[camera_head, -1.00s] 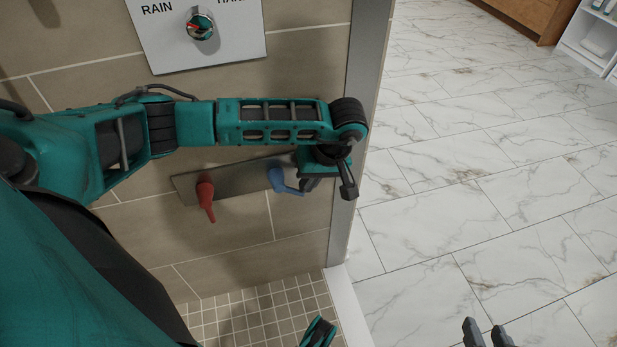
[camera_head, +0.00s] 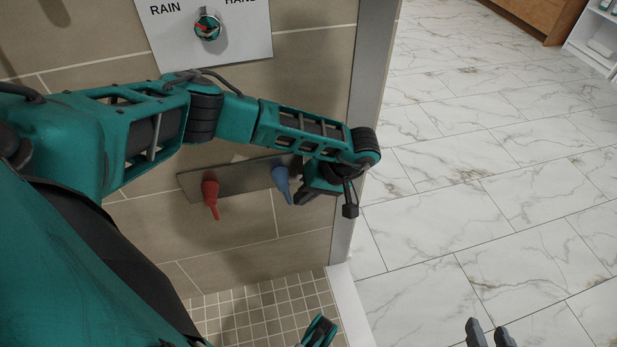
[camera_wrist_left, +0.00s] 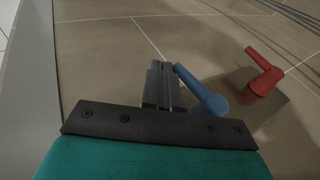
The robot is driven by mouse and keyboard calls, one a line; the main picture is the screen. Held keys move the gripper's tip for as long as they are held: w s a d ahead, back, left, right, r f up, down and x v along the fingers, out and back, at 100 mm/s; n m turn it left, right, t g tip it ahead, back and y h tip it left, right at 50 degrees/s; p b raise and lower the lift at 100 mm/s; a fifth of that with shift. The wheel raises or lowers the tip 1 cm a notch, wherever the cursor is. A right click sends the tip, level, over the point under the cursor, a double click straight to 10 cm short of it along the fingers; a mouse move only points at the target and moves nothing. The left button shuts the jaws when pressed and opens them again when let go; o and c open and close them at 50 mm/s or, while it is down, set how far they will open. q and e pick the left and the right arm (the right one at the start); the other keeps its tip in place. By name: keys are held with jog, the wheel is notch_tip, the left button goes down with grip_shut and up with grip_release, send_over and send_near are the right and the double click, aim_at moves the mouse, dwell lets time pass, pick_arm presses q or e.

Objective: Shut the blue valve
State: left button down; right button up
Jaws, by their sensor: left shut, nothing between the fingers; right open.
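The blue valve (camera_head: 281,181) is a lever on a metal plate (camera_head: 240,177) on the tiled wall. Its handle points down and slightly right in the head view, nearly parallel to the red lever. My left gripper (camera_head: 299,199) is shut and empty, just right of the blue handle. In the left wrist view, the shut fingers (camera_wrist_left: 160,86) are beside the tip of the blue valve (camera_wrist_left: 205,95); I cannot tell whether they touch. My right gripper (camera_head: 489,333) is open and empty at the bottom edge, over the floor.
A red lever (camera_head: 210,192) is on the same plate, left of the blue one; it also shows in the left wrist view (camera_wrist_left: 263,73). A control panel with a knob (camera_head: 207,27) is above. A metal edge strip (camera_head: 372,90) is close right of my left wrist.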

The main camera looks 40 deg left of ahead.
pick_arm(q)
jog(key=shift+s+a+f, duration=0.15)
dwell(0.7)
jog(key=p+v, duration=0.1)
jog(key=v, duration=0.6)
jog(key=shift+r+p, duration=0.2)
jog(key=shift+p, duration=0.15)
